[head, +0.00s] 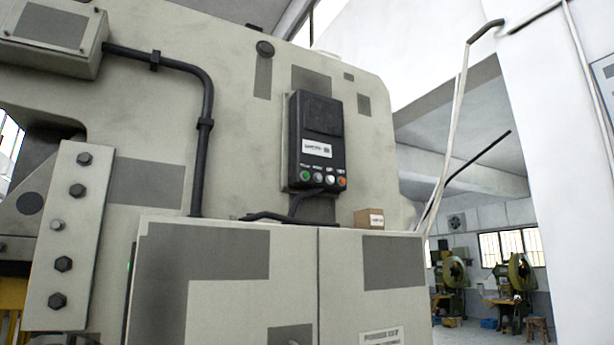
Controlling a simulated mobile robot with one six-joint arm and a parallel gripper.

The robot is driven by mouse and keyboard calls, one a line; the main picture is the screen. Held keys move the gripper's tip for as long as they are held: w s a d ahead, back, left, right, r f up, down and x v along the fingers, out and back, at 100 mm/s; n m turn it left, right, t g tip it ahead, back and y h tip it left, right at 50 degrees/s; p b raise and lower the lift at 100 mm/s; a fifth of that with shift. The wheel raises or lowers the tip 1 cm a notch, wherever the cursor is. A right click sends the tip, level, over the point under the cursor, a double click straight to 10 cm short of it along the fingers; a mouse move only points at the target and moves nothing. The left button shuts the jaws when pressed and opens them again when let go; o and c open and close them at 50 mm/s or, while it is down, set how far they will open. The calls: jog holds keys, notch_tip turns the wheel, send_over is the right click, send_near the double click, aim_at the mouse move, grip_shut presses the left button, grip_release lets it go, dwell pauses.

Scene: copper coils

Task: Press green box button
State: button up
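A black control box (316,140) is fixed to the side of a large beige machine, right of the middle in the head view. A row of small round buttons runs along its lower edge. The leftmost is the green button (305,175). Beside it are a grey one, a white one (330,179) and an orange one (342,181). A pale label (317,149) sits above the row. My gripper is not in view, and nothing is in front of the buttons.
A grey cabinet (290,285) stands below the control box, with a small brown carton (369,218) on its top. A black cable loops from the box to the cabinet top. A black pipe (205,130) runs down at left. Green machines (515,285) stand far right.

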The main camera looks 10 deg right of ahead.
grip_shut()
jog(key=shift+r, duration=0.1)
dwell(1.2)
